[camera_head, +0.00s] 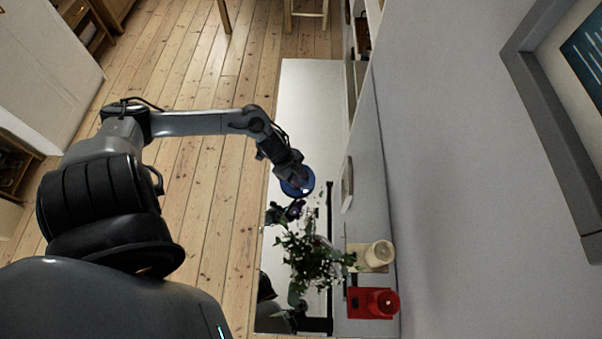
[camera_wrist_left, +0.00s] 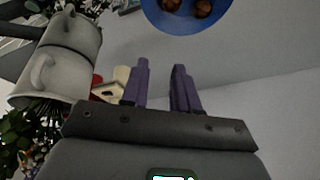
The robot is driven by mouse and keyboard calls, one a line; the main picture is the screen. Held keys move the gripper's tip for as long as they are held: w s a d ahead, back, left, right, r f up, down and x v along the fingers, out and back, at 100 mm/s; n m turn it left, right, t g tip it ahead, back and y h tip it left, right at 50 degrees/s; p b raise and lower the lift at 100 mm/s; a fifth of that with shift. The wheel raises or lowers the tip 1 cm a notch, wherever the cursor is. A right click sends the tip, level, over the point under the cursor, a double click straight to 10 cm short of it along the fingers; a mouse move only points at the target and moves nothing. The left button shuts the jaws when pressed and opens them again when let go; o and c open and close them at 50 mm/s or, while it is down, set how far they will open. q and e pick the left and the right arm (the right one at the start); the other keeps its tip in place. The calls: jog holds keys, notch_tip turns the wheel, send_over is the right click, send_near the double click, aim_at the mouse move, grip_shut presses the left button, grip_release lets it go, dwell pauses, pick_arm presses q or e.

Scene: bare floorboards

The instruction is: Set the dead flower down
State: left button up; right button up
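A leafy plant with small pale and reddish blooms (camera_head: 312,260) stands on the glossy white top (camera_head: 310,105). I cannot tell a separate dead flower in it. In the left wrist view, foliage (camera_wrist_left: 20,135) shows at the left edge by a pale jug (camera_wrist_left: 40,75) with a handle; a second jug shape adjoins it, perhaps a reflection. My left gripper (camera_head: 297,187) is over the white top, beyond the plant, at a blue dish (camera_head: 308,183). In the wrist view its two fingers (camera_wrist_left: 161,85) are apart with nothing between them. My right gripper is not seen.
The blue dish (camera_wrist_left: 185,22) holds brown round things in the wrist view. The far part of the white top is clear.

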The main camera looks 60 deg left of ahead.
pick_arm(q)
jog(key=d+n+t, duration=0.1)
jog(key=d+t, duration=0.1)
jog(key=d, duration=0.8)
jog(key=s+d+r+n+g+y, duration=0.1)
jog(key=s+d+r+n+y, duration=0.1)
jog(key=s+d+r+n, duration=0.5)
notch_tip(320, 180, up, 4)
jog(key=shift+s+d+f+n+g+y, duration=0.2)
jog(key=shift+s+d+n+g+y, duration=0.15)
jog(key=shift+n, duration=0.55)
